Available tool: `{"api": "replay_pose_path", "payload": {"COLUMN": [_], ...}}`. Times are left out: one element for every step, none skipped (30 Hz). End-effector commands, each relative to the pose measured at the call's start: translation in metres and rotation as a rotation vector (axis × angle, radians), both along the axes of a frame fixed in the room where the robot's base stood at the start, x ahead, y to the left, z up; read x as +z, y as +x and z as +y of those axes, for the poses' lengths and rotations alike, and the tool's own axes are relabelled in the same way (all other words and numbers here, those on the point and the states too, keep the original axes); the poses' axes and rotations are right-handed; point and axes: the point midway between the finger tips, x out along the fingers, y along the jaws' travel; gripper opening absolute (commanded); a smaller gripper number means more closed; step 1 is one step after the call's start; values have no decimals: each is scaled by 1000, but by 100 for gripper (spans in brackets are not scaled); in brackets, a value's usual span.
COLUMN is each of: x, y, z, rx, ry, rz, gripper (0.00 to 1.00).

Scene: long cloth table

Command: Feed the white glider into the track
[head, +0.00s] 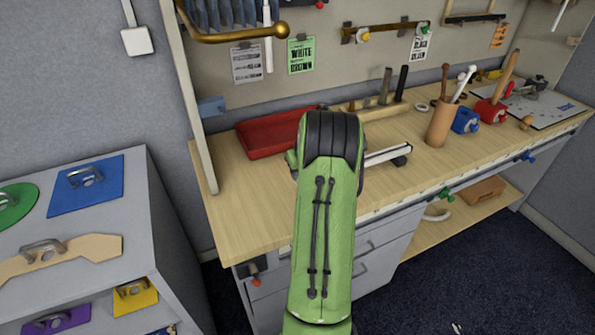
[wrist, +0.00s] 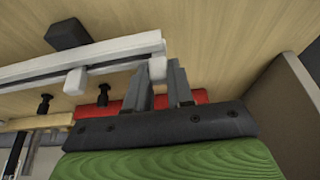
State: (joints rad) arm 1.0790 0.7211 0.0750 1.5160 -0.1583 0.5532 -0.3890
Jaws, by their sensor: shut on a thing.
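The white track (wrist: 110,52) is a long slotted rail running across the wrist view, with its right end near my gripper. In the head view, part of the track (head: 385,155) shows to the right of my arm. My gripper (wrist: 160,78) is shut on a small white block, the white glider (wrist: 157,68), at the track's right end. I cannot tell whether the glider is inside the slot or just against the end. A second small white block (wrist: 75,81) sits against the track further left. In the head view my arm hides the gripper and glider.
A black block (wrist: 70,34) stands by the track. A red tray (head: 262,138) lies left of my arm on the wooden bench. A brown cup (head: 440,122) with tools and blue and red items stand to the right. The bench's front left is clear.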

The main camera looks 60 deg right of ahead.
Motion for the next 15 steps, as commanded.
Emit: {"api": "replay_pose_path", "payload": {"x": [0, 0, 0, 0, 0, 0, 0, 0, 0, 0, 0, 0, 0, 0, 0], "y": [-1, -1, -2, -2, -2, -3, -3, -4, -4, -5, -5, -6, -6, -6, -7], "z": [-1, -2, -3, -3, -4, -5, -6, -6, -7, -8, -8, -9, -10, -11, -11], "rx": [-1, -1, -1, -1, -1, -1, -1, -1, -1, -1, -1, -1, -1, -1, -1], "ry": [0, 0, 0, 0, 0, 0, 0, 0, 0, 0, 0, 0, 0, 0, 0], "rz": [0, 0, 0, 0, 0, 0, 0, 0, 0, 0, 0, 0, 0, 0, 0], "gripper": [0, 0, 0, 0, 0, 0, 0, 0, 0, 0, 0, 0, 0, 0, 0]}}
